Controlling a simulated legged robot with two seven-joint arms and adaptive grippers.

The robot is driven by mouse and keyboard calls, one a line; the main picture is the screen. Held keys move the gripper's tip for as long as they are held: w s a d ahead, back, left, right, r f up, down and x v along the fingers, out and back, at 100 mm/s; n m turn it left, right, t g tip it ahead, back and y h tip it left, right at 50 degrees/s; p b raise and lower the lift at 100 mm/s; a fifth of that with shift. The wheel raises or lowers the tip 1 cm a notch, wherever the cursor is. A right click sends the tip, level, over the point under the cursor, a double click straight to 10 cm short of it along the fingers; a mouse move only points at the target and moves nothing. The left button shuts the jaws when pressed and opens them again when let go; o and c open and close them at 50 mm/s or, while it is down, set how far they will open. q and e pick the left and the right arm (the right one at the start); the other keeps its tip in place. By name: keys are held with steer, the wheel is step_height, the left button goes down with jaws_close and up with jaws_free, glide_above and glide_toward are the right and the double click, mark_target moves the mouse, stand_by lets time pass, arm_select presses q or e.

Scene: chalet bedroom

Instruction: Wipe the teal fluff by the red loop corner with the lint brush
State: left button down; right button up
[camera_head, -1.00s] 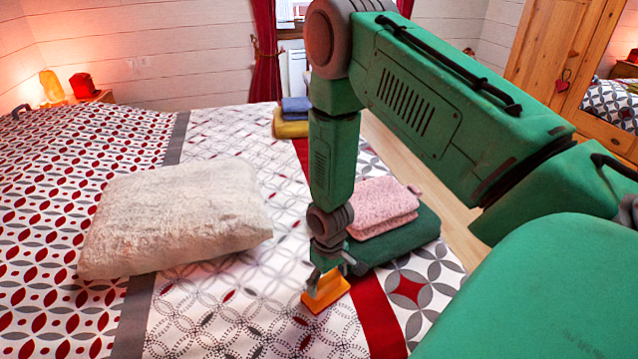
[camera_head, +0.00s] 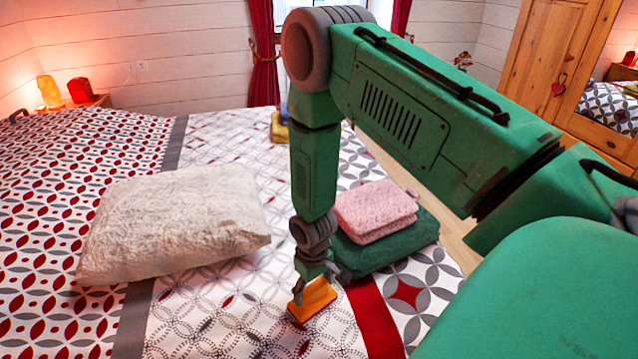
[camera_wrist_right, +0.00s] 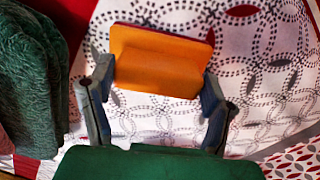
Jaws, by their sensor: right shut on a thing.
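The orange lint brush (camera_head: 316,302) is in my right gripper (camera_head: 318,279), low over the white patterned bedspread (camera_head: 215,290), left of the red stripe. I cannot tell if it touches the cloth. In the right wrist view, the fingers of the right gripper (camera_wrist_right: 156,76) close on both sides of the orange brush (camera_wrist_right: 158,58). A small reddish loop (camera_head: 412,192) seems to stick out at the right corner of the folded pink towel (camera_head: 372,212). I cannot make out any teal fluff. My left gripper is not in view.
The pink towel lies on a folded dark green towel (camera_head: 405,246), right of my gripper. A fluffy cream pillow (camera_head: 170,220) lies to the left. A yellow and blue folded stack (camera_head: 278,128) is farther back, partly behind my arm. The bedspread's near part is open.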

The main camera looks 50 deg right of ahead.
steer(key=shift+w+a, duration=0.4)
steer(key=shift+a, duration=0.2)
steer(key=shift+w+a, duration=0.4)
steer(key=shift+a, duration=0.2)
steer(key=shift+w+a+f, duration=0.1)
steer(key=shift+w+a, duration=0.35)
steer(key=shift+a, duration=0.4)
steer(key=shift+w+a+f, duration=0.1)
steer(key=shift+w+a, duration=0.35)
steer(key=shift+a, duration=0.4)
steer(key=shift+w+a+r, duration=0.1)
steer(key=shift+w+a, duration=0.35)
steer(key=shift+a, duration=0.25)
steer(key=shift+w+a, duration=0.4)
steer(key=shift+a, duration=0.3)
steer(key=shift+r, duration=0.1)
step_height(320, 180, up, 6)
steer(key=p, duration=0.4)
steer(key=shift+d+p, duration=0.15)
steer(key=shift+p, duration=0.2)
step_height(320, 180, up, 3)
steer(key=p, duration=0.2)
steer(key=shift+p, duration=0.35)
